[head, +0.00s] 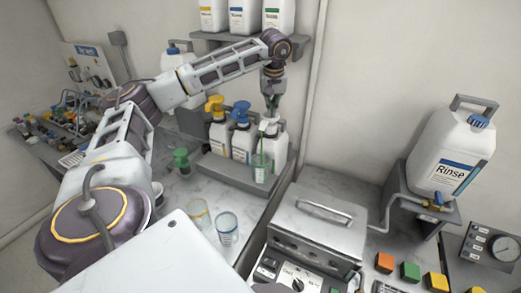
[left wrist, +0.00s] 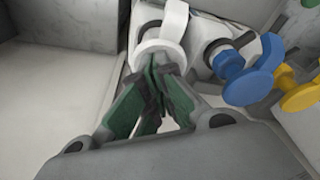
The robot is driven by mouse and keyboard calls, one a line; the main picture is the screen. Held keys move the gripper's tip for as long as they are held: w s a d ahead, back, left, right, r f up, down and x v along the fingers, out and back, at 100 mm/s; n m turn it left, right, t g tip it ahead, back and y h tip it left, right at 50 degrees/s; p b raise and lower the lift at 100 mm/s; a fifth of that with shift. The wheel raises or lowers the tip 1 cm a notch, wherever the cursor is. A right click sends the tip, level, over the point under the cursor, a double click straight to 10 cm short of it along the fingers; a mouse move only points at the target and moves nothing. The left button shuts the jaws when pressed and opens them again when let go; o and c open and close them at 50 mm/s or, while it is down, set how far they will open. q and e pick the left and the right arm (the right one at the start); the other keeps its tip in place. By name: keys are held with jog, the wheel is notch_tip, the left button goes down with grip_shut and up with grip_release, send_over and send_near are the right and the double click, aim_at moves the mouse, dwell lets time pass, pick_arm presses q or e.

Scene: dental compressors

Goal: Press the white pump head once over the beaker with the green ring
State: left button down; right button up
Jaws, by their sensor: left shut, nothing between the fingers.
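The white pump head (head: 264,125) tops the rightmost of three white bottles in a grey rack. The beaker with the green ring (head: 261,168) stands in front of that bottle, below the nozzle side. My left gripper (head: 271,114) points down, shut and empty, with its fingertips right at the pump head. In the left wrist view the green-padded fingertips (left wrist: 156,70) overlap the white pump head (left wrist: 172,28); I cannot tell whether they touch or press it. The fingers hide part of the pump. My right gripper is not in view.
A yellow pump head (head: 214,104) and a blue pump head (head: 241,112) stand close on the left. Two clear beakers (head: 227,228) (head: 199,214) and a green-topped item (head: 181,160) are on the counter. A grey machine (head: 315,225) stands right; a bottle shelf (head: 235,42) hangs above.

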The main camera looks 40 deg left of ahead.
pick_arm(q)
jog(key=shift+f+b, duration=0.3)
jog(key=shift+f, duration=0.5)
jog(key=shift+r, duration=0.15)
jog(key=shift+r+p, duration=1.3)
jog(key=shift+r, duration=0.05)
jog(key=shift+r+p, duration=0.7)
jog(key=shift+r, duration=0.2)
jog(key=shift+r, duration=0.1)
notch_tip(320, 180, up, 6)
jog(key=p, duration=0.5)
